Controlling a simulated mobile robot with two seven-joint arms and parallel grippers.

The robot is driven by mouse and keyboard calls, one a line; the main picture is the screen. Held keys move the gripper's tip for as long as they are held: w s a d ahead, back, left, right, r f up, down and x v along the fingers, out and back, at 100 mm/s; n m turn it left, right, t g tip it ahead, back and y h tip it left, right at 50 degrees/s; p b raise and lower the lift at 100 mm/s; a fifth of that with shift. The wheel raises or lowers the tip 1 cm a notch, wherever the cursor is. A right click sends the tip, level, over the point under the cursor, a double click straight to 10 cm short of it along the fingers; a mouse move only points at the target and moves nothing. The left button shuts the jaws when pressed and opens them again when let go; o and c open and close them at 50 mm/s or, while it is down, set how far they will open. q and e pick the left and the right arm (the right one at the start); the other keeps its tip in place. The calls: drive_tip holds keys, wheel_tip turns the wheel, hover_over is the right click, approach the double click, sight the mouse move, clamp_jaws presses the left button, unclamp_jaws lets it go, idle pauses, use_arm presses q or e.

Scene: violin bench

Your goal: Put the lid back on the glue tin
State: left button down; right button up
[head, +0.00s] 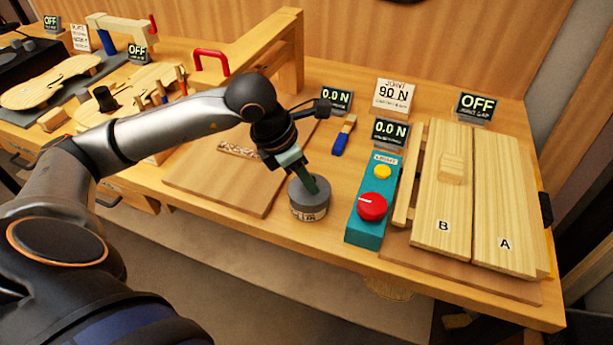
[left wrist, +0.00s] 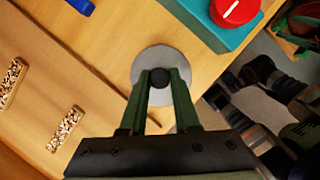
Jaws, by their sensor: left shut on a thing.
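The glue tin (head: 309,213) is a small grey round tin with a pale label, standing on the bench right of the brown board. Its grey lid (left wrist: 150,62) is a round disc with a black knob (left wrist: 160,77) at its centre. My left gripper (head: 313,187) reaches down over the tin, and its green fingers (left wrist: 160,80) are shut on the lid's knob. In the head view the lid is at the tin's top; I cannot tell whether it is fully seated. The tin's inside is hidden. My right gripper is not in view.
A teal control box (head: 359,225) with a red knob (head: 372,207) stands close right of the tin. A blue-tipped brush (head: 341,143) lies behind it. The brown board (head: 205,185) is left. Wood plates A (head: 508,200) and B (head: 440,205) lie far right.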

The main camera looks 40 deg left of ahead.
use_arm(q)
drive_tip(key=c, duration=0.6)
unclamp_jaws()
drive_tip(key=shift+o, duration=0.4)
drive_tip(key=o, duration=0.4)
drive_tip(key=shift+o, duration=0.2)
drive_tip(key=shift+r, duration=0.15)
drive_tip(key=shift+r+p, duration=2.25)
drive_tip(key=shift+r, duration=1.15)
